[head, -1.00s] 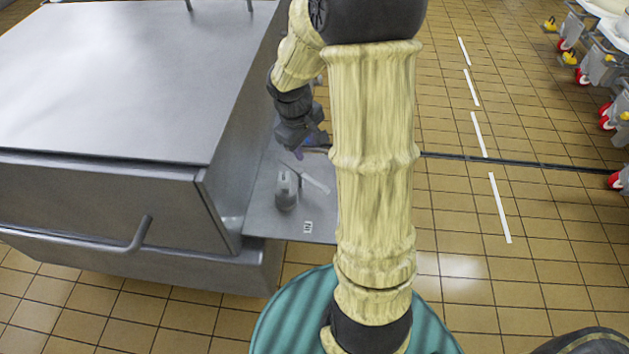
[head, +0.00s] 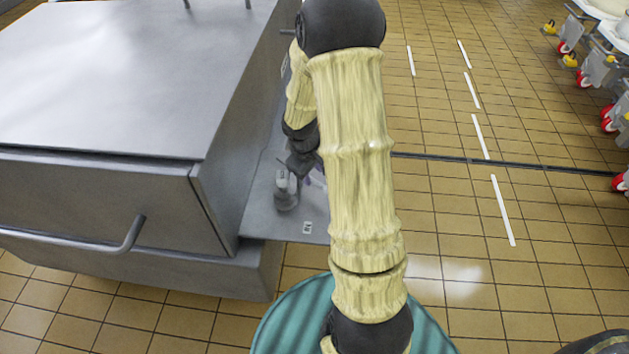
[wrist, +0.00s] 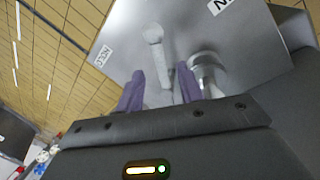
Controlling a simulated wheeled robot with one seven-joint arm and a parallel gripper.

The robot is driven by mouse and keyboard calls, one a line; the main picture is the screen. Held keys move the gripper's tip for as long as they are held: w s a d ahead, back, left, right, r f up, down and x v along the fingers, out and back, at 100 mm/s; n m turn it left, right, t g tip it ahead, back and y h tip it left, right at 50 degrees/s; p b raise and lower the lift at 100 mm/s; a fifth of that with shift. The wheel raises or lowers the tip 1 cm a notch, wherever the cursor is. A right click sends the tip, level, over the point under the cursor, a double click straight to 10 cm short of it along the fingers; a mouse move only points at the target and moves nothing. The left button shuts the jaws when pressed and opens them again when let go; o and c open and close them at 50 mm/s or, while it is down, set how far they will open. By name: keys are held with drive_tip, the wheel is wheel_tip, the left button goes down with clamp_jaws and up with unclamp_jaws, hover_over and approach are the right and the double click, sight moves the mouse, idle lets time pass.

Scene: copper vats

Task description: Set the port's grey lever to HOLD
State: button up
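A pale grey lever (wrist: 158,58) with a rounded end lies along a grey metal plate (wrist: 118,38) in the wrist view. My gripper (wrist: 160,92) is open, its two purple fingers apart, with the lever's lower part between them in the picture. I cannot tell whether they touch it. In the head view my gripper (head: 302,166) is low over the plate (head: 262,212), and my arm mostly hides the lever. One white label (wrist: 103,56) sits left of the lever; another (wrist: 221,5) is cut off at the top. I cannot read HOLD on either.
A grey cylindrical fitting (head: 286,191) stands on the plate close to my gripper; it also shows beside the right finger in the wrist view (wrist: 207,72). A large metal vat body (head: 110,75) with a bar handle fills the left.

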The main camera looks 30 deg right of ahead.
sight(314, 181)
drive_tip(key=shift+w+d+f+b, duration=0.1)
drive_tip(key=shift+d+f+b, duration=0.1)
drive_tip(key=shift+f, duration=0.75)
drive_tip(key=shift+w+d+f+b, duration=0.1)
drive_tip(key=shift+d+f+b, duration=0.1)
drive_tip(key=shift+f, duration=0.75)
clamp_jaws()
drive_tip(key=shift+w+a, duration=0.1)
